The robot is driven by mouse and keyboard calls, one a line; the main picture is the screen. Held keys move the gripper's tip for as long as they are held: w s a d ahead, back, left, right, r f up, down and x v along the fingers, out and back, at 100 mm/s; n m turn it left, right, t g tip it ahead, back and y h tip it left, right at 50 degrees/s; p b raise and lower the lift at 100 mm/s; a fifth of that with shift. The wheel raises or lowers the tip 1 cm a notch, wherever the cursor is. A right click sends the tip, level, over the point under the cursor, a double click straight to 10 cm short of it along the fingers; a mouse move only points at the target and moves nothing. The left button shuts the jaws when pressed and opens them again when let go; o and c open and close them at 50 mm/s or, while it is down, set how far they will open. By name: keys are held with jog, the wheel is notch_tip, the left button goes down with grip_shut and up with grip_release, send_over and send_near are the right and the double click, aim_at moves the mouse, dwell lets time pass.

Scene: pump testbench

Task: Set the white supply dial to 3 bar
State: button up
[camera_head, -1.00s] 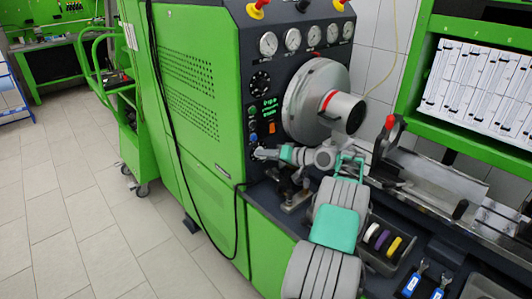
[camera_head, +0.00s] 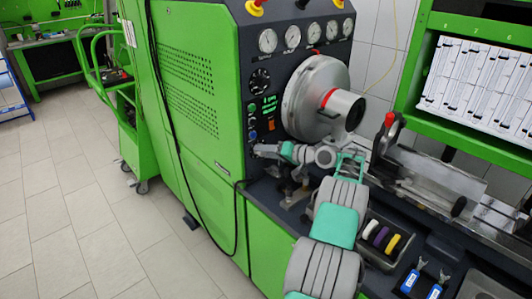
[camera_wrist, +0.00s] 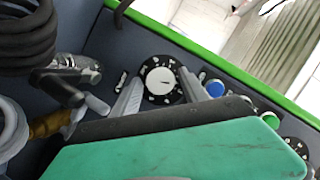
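The white supply dial (camera_wrist: 161,82) shows in the wrist view as a round white knob on a black scale ring with light marks. A short dark mark on its face points roughly right in the picture; the scale figures are too small to read. My gripper (camera_wrist: 160,76) is open, with one grey finger on each side of the dial; I cannot tell whether either finger touches it. In the head view my gripper (camera_head: 257,150) is at the lower part of the dark control panel (camera_head: 290,75). The dial is hidden there.
A blue button (camera_wrist: 214,88) and a green button (camera_wrist: 268,120) sit right of the dial. A metal fitting (camera_wrist: 70,70) and black coiled hose (camera_wrist: 25,30) are at the left. The large silver drum (camera_head: 312,95) stands close to my arm.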

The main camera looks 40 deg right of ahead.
jog(key=shift+o, duration=0.3)
jog(key=b+v, duration=0.1)
jog(key=v, duration=0.6)
jog(key=shift+s, duration=0.4)
jog(key=shift+d, duration=0.1)
